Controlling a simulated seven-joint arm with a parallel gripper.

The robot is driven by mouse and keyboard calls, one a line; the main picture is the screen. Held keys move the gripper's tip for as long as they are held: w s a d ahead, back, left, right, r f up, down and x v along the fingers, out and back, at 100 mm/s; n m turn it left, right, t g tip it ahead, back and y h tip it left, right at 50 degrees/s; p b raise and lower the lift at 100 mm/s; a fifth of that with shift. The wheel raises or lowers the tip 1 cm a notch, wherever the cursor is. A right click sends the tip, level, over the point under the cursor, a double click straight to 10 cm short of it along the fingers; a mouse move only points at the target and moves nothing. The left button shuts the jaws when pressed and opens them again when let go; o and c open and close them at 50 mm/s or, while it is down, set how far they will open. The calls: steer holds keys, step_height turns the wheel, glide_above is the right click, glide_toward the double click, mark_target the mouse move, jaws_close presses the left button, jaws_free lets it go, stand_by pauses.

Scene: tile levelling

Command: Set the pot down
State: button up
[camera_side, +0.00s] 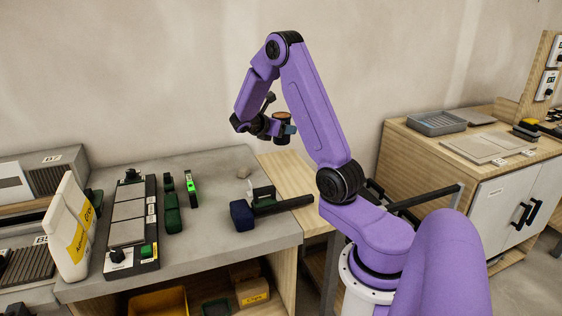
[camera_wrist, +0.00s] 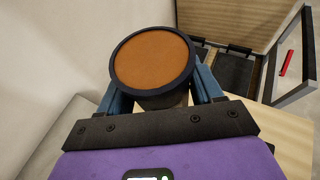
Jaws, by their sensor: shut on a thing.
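The pot (camera_wrist: 152,58) is round, with a dark rim and a flat orange-brown top face or content, seen from above in the wrist view. My gripper (camera_wrist: 165,92) has a blue finger on each side of it and is shut on it. In the side view the pot (camera_side: 282,117) is small and held in the air by my gripper (camera_side: 287,130), above the wooden board beside the grey bench. The space between pot and surface is open. The underside of the pot is hidden.
The grey bench (camera_side: 205,235) carries a tray of grey tiles (camera_side: 127,220), a white-and-yellow bag (camera_side: 72,228), green tools (camera_side: 173,215) and a mallet with a dark blue head (camera_side: 242,215). A small stone-like lump (camera_side: 243,175) lies at the back. The wooden board (camera_side: 285,172) looks mostly clear.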

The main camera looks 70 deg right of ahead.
steer(key=s+d+m+g+y, duration=0.1)
steer(key=s+d+m+g, duration=0.1)
steer(key=s+m+g, duration=0.15)
steer(key=shift+g, duration=0.25)
steer(key=w+d+f, duration=0.2)
steer(key=d+f, duration=0.1)
steer(key=w+d+f, duration=0.3)
steer(key=f, duration=0.1)
steer(key=w+d+f, duration=0.3)
steer(key=d, duration=0.1)
steer(key=shift+w+f, duration=0.25)
steer(key=shift+f, duration=1.65)
steer(key=shift+f, duration=0.15)
steer(key=o, duration=1.2)
